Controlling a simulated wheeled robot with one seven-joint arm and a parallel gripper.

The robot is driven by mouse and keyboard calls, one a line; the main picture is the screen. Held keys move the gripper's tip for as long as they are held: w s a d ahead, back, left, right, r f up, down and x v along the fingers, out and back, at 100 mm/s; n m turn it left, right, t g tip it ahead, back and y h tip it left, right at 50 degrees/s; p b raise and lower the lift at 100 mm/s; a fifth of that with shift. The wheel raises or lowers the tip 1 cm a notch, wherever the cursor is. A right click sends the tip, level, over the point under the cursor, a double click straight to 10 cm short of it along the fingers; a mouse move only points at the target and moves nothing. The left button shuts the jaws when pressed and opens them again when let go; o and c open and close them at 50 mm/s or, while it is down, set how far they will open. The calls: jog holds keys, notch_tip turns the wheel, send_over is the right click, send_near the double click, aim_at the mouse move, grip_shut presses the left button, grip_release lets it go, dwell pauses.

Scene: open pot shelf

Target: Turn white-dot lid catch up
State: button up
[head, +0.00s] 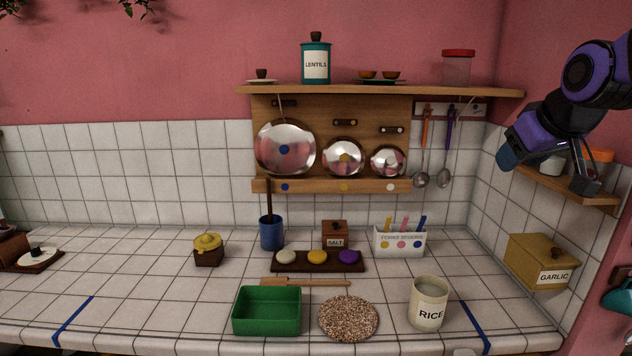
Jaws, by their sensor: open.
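The white-dot lid (388,161) is the smallest and rightmost of three round metal lids on the wooden back board. A white dot marks its middle, and a matching white dot sits on the rail below. Its catch (392,130) is a small dark piece just above the lid, and it looks to lie sideways. My gripper (547,170) is at the upper right, in front of the right wall, well apart from the lid and catch. It is open, and I see nothing held in it.
The yellow-dot lid (344,158) and blue-dot lid (285,147) hang to the left. Ladles (422,179) hang just right of the white-dot lid. A shelf (380,90) runs above. A side shelf (570,190) is near my gripper. The counter below holds a rice jar (428,303) and a green tray (267,331).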

jog(key=s+a+f+m+g, duration=0.1)
jog(key=s+a+f, duration=0.1)
jog(key=s, duration=0.8)
jog(key=s+a+f+m+g, duration=0.1)
jog(key=s+a+f+g, duration=0.1)
jog(key=s, duration=0.9)
jog(key=shift+a+f, duration=0.15)
jog(key=shift+f, duration=0.55)
